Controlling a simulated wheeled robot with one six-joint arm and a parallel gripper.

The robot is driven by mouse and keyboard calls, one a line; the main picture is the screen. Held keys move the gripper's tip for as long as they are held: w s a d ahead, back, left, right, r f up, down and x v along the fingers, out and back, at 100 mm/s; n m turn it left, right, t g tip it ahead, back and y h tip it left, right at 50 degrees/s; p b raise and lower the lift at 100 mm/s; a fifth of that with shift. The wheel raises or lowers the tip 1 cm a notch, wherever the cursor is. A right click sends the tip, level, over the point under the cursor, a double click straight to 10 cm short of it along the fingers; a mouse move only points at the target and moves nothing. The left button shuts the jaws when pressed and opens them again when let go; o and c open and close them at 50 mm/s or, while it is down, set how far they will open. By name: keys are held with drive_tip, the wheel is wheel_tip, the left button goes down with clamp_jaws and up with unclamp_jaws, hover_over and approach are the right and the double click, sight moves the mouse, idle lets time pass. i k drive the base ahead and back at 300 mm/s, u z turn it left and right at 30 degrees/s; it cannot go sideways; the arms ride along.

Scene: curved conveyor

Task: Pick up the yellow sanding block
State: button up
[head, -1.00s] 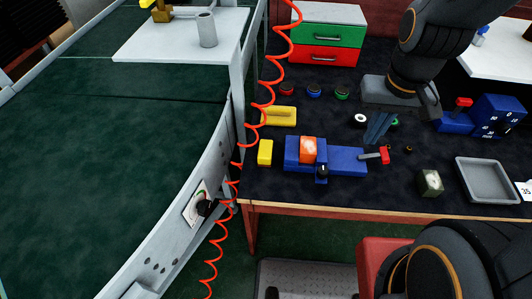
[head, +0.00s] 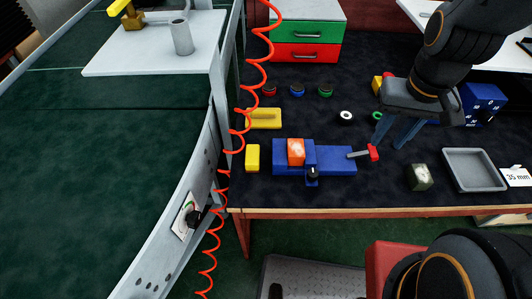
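A flat yellow piece with a raised ridge (head: 264,118) lies at the left of the dark bench top. A smaller plain yellow block (head: 252,158) stands just in front of it, left of the blue vise. I cannot tell for certain which is the sanding block. Another yellow thing (head: 377,83) is partly hidden behind my gripper. My gripper (head: 390,144) hangs over the right half of the bench, fingers down, apart and empty. It is well to the right of the two yellow pieces at the left.
A blue vise (head: 335,160) with an orange piece (head: 296,152) lies in the middle front. A red coiled hose (head: 246,130) hangs close to the yellow pieces. Red, blue and green buttons (head: 297,90) are behind. A grey tray (head: 475,189) and a mottled block (head: 420,177) are right.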

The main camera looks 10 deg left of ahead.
sight(252, 157)
drive_tip(key=z, duration=0.05)
drive_tip(key=k, duration=0.65)
drive_tip(key=u, duration=0.95)
drive_tip(key=i, duration=0.5)
